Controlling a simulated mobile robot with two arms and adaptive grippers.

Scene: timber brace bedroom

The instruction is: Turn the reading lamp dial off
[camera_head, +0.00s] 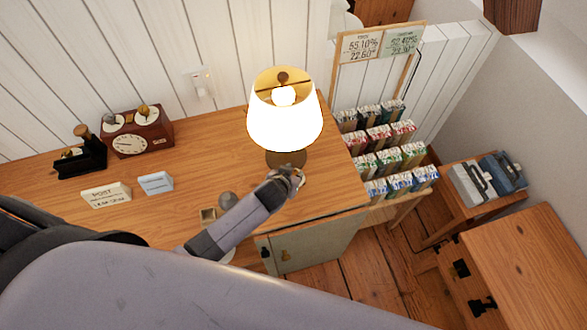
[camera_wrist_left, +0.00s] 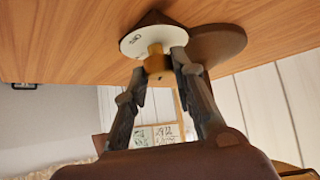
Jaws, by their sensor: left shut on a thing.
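The reading lamp (camera_head: 284,125) stands at the right end of the wooden desk, with its white shade glowing. Its brown round base (camera_head: 287,158) rests on the desktop. My left gripper (camera_head: 295,176) reaches in to the front of the lamp base and covers most of the dial in the head view. In the left wrist view, the dial's white disc (camera_wrist_left: 145,41) with a small tan knob (camera_wrist_left: 157,62) sits beside the lamp base (camera_wrist_left: 220,45). The left gripper (camera_wrist_left: 159,66) has its two fingers on either side of the knob, shut on it. My right gripper is not in view.
A brown clock box (camera_head: 137,134), a black stamp holder (camera_head: 80,158) and two small cards, one white (camera_head: 106,193) and one blue (camera_head: 156,183), stand left on the desk (camera_head: 215,150). A rack of packets (camera_head: 380,140) stands right of it. The desktop around the lamp is mostly clear.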

